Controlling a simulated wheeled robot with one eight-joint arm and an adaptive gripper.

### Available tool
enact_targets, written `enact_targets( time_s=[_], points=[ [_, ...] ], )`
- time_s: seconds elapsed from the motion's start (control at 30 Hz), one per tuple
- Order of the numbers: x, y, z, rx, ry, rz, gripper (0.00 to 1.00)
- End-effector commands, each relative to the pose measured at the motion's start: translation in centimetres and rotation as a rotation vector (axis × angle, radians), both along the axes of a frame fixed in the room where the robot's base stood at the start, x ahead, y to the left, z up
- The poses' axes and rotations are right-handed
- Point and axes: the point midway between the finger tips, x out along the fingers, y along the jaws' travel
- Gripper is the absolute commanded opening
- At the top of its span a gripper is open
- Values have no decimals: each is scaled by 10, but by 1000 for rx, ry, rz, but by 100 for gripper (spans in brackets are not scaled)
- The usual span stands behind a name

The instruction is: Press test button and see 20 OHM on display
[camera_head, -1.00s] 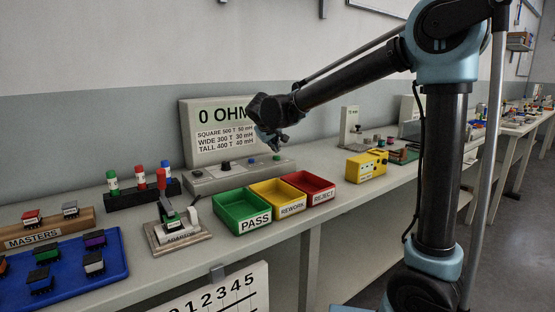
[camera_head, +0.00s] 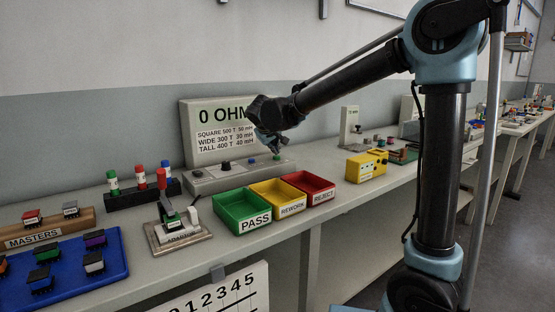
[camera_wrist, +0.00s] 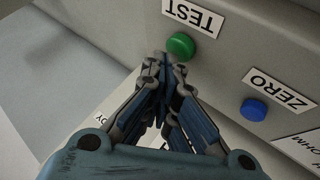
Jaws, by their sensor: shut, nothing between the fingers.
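The tester's display (camera_head: 218,114) reads "0 OHM", with its right edge covered by my arm; lines for square, wide and tall stand below.
A blue ZERO button (camera_wrist: 253,109) lies near the TEST button. Green PASS (camera_head: 235,225), yellow REWORK (camera_head: 270,208) and red REJECT (camera_head: 321,195) trays stand in front. An adapter fixture (camera_head: 178,238) is at their left, a yellow box (camera_head: 367,165) at their right.

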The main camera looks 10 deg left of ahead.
Motion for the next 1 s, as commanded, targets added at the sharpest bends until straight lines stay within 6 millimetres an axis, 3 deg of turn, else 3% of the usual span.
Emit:
enact_targets(
  time_s=[1.0],
  points=[
    [0,0,-8,0,0,0,0]
  ],
)
